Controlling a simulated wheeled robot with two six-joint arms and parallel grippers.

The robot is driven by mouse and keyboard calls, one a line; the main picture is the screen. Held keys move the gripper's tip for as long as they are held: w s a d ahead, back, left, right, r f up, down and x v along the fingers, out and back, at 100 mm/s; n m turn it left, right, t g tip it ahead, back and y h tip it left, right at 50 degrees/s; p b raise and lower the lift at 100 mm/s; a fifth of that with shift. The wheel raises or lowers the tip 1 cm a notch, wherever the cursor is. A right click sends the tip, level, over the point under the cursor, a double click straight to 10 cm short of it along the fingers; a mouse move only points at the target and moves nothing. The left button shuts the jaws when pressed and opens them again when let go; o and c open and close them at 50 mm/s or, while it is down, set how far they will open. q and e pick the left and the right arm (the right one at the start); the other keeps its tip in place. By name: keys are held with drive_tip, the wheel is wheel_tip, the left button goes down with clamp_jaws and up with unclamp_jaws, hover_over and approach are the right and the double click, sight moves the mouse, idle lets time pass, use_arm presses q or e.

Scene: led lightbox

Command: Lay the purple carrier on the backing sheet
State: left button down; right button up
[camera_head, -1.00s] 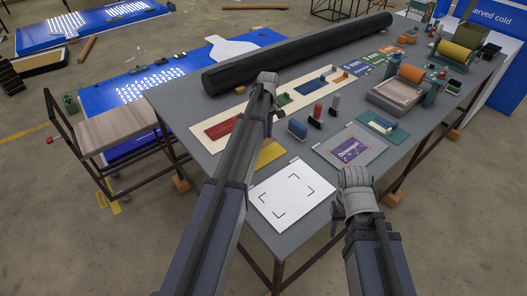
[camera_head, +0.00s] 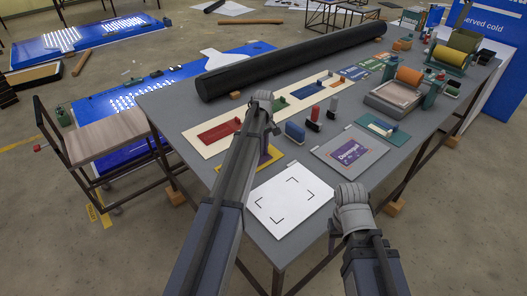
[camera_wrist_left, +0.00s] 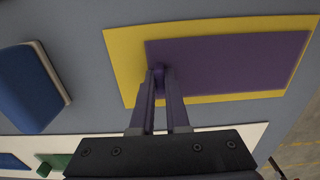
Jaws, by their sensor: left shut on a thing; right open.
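The purple carrier (camera_wrist_left: 235,62) is a flat plate with a small knob, seen over a yellow sheet (camera_wrist_left: 125,55) in the left wrist view. My left gripper (camera_wrist_left: 161,78) is shut on its knob near one end. I cannot tell whether the plate touches the yellow sheet. In the head view my left arm hides most of the carrier and the left fingertips. A white sheet with black corner marks (camera_head: 291,200), which looks like the backing sheet, lies bare at the table's near corner. My right gripper (camera_head: 342,232) is open and empty beside that sheet, its fingers barely visible.
A grey board with a purple print (camera_head: 349,151) lies right of the white sheet. Blue, red and grey-topped blocks (camera_head: 296,131) stand behind it. A cream strip (camera_head: 217,149) with coloured plates and a long black roll (camera_head: 290,62) lie further back.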

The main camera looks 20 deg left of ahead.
use_arm(q)
drive_tip(key=shift+f, duration=0.25)
drive_tip(key=c, duration=1.2)
unclamp_jaws()
drive_tip(key=shift+r, duration=0.15)
drive_tip(key=shift+c, duration=0.2)
drive_tip(key=o, duration=0.3)
